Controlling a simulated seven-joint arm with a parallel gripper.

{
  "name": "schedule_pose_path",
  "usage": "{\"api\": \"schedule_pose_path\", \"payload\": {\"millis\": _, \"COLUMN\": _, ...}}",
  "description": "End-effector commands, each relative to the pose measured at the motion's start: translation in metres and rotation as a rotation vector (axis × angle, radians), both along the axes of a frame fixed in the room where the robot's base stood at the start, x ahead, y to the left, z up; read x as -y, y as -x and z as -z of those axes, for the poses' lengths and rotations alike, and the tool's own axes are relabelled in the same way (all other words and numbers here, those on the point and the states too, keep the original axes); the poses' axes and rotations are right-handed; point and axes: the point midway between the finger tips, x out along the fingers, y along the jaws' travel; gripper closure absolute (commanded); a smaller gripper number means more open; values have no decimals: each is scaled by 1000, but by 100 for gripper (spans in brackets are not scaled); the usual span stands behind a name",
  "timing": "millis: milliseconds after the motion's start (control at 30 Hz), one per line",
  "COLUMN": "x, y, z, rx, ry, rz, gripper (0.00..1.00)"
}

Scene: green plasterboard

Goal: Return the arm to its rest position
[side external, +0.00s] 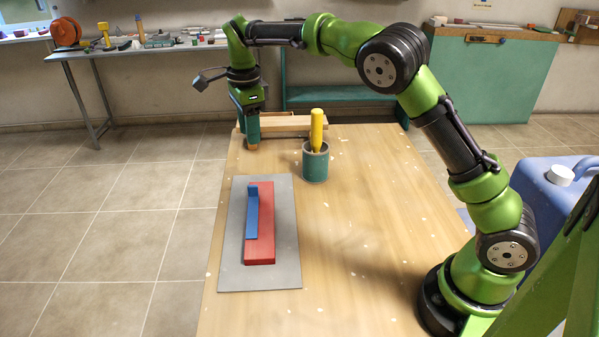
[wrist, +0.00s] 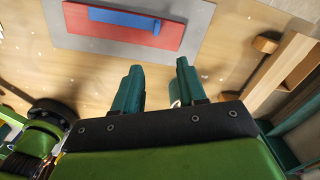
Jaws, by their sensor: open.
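My gripper (side external: 252,140) hangs above the far left part of the table, near a long wooden piece. In the wrist view its two teal fingers (wrist: 158,72) stand apart with nothing between them, so it is open and empty. My green and black arm reaches over the table from its base at the right front.
A grey board (side external: 285,275) on the wooden table (side external: 365,230) carries a red block (side external: 265,225) with a blue piece (side external: 251,215) on it. A teal cup (side external: 315,168) holds a yellow-handled tool (side external: 316,130). The wooden piece (side external: 295,123) lies at the far edge. The table's right middle is clear.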

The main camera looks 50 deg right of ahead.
Motion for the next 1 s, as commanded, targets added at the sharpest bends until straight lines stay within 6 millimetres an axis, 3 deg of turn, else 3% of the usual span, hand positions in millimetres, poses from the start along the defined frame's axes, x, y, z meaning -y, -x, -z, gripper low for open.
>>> {"api": "schedule_pose_path", "payload": {"millis": 267, "x": 12, "y": 63, "z": -21, "rx": 132, "ry": -55, "rz": -657, "gripper": 59}}
{"api": "schedule_pose_path", "payload": {"millis": 600, "x": 6, "y": 183, "z": -46, "rx": 402, "ry": 72, "rz": -1336, "gripper": 59}}
{"api": "schedule_pose_path", "payload": {"millis": 800, "x": 3, "y": 248, "z": -41, "rx": 512, "ry": 234, "rz": -1556, "gripper": 59}}
{"api": "schedule_pose_path", "payload": {"millis": 1000, "x": 3, "y": 284, "z": -39, "rx": 569, "ry": 325, "rz": -1570, "gripper": 59}}
